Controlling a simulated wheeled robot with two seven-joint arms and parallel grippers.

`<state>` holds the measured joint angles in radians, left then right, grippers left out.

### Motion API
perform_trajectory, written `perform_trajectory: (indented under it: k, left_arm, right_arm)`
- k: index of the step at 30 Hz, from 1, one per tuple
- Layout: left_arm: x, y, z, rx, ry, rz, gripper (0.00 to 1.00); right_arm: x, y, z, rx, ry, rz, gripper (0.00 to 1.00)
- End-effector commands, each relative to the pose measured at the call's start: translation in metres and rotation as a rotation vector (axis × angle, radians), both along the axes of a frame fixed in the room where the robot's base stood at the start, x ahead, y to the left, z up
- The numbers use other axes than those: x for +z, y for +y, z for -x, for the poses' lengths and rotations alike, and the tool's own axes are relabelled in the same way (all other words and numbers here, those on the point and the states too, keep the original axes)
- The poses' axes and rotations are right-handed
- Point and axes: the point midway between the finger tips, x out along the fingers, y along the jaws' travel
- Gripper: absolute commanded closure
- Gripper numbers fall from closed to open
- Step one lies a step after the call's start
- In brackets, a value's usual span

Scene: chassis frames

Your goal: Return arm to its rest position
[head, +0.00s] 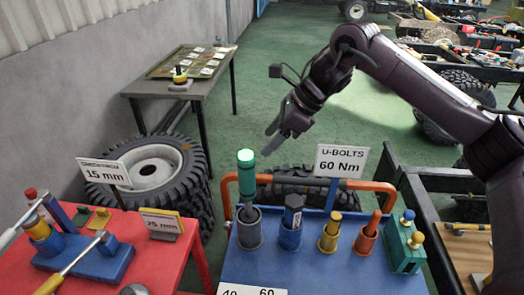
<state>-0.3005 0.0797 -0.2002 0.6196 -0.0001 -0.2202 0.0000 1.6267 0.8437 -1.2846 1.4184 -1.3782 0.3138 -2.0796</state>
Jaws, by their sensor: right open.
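My right arm (430,92) comes in from the right edge and reaches across the upper middle of the head view. My right gripper (273,139) hangs at its end, open and empty, pointing down and to the left. In the picture it is above and right of a tool with a glowing green top (246,170), apart from it. That tool stands upright in a holder on the blue cart (330,275). My left arm and gripper are not in view.
A sign reading "U-BOLTS 60 Nm" (342,161) rises behind several upright tools on the blue cart. An orange rail (378,186) borders it. A red table (150,250) with tools stands left. Tyres (160,165), a grey table (172,90) and open green floor (300,35) lie beyond.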

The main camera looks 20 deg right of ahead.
Motion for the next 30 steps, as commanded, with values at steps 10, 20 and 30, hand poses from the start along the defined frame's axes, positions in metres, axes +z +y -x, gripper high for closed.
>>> perform_trajectory:
  k: [10,20,30]
  left_arm:
    - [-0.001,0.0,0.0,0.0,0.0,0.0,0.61]
    - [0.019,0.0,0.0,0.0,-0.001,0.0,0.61]
    - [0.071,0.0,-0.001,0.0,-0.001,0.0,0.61]
  right_arm:
    - [0.005,-0.003,0.001,0.001,0.0,-0.001,0.38]
    - [0.025,-0.003,0.001,0.0,0.0,-0.001,0.38]
    - [0.077,-0.003,0.001,0.001,0.001,0.0,0.38]
